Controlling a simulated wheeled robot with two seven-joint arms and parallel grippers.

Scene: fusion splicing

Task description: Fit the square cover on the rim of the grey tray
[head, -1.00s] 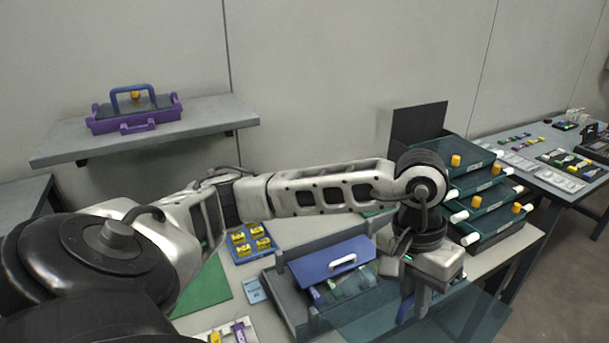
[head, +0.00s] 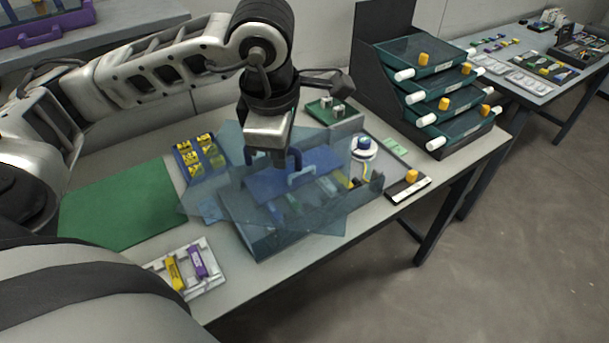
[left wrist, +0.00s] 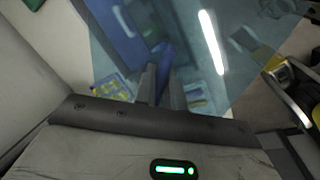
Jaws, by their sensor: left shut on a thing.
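The square cover (head: 213,182) is a see-through blue sheet with a blue handle. My left gripper (head: 281,160) points down and is shut on that handle, holding the cover over the grey tray (head: 300,238). The cover's edges look turned against the tray's, and its left corner reaches out past the tray. I cannot tell how high it is above the rim. The left wrist view shows the fingers (left wrist: 160,85) at the blue handle and the clear sheet (left wrist: 235,85) around them. My right gripper is out of view.
A yellow-block holder (head: 200,158) and green mat (head: 130,205) lie left of the tray. A white holder (head: 190,270) is in front. A white-and-blue spool (head: 364,146) and black strip (head: 408,188) lie right. A drawer rack (head: 440,95) stands behind right.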

